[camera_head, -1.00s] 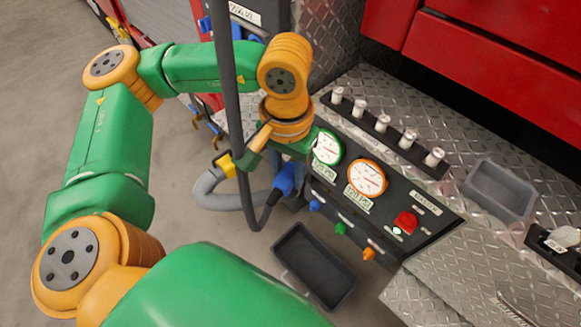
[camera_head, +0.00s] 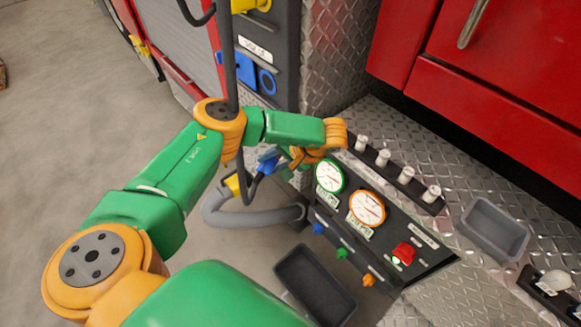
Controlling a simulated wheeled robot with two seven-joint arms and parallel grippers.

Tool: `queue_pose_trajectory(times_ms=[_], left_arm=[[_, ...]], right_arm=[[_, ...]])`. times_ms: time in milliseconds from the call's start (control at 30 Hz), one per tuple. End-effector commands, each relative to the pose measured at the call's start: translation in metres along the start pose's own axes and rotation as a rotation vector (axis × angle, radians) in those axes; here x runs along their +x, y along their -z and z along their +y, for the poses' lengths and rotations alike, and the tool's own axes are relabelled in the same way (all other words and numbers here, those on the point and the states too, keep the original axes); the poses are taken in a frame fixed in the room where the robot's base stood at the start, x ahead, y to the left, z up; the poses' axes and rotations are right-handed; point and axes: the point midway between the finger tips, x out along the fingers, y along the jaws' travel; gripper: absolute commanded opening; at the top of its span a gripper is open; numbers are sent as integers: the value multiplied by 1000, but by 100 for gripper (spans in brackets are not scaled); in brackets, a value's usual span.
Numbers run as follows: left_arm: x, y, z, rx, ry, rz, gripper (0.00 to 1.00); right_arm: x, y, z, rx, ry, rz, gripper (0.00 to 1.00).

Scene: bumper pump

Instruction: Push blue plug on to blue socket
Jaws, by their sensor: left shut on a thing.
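The blue plug (camera_head: 267,163) sits on the end of a dark cable (camera_head: 249,188). My left gripper (camera_head: 281,163) is shut on it and holds it in the air just left of the gauge panel. My fingers are partly hidden by the wrist. The blue socket (camera_head: 266,81) is a ring on the dark upright panel, with its blue flap (camera_head: 238,70) open to the left. The plug is apart from the socket, below it in the picture. My right gripper is not in view.
A dark vertical pole (camera_head: 230,75) stands beside my left arm. A grey hose (camera_head: 245,218) with a yellow end (camera_head: 232,185) curves below the plug. A gauge panel (camera_head: 330,225) with knobs and a row of white-capped levers (camera_head: 384,158) lie right. A black tray (camera_head: 316,287) is below.

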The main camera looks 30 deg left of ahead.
Motion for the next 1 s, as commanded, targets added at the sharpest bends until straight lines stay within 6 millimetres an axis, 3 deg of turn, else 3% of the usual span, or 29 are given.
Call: queue_pose_trajectory(times_ms=[33,200,300,433,533,667,1000], left_arm=[[10,5,-17,17,110,7,0],[45,26,-81,95,491,115,0],[49,38,-119,133,660,202,0],[40,51,-152,159,787,300,0],[34,58,-162,168,833,344,0],[33,63,-163,170,850,364,0],[28,94,-149,164,848,364,0]], right_arm=[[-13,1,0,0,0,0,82],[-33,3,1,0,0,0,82],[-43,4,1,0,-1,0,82],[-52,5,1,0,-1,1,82],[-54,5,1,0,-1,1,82],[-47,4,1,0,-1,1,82],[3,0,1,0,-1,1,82]])
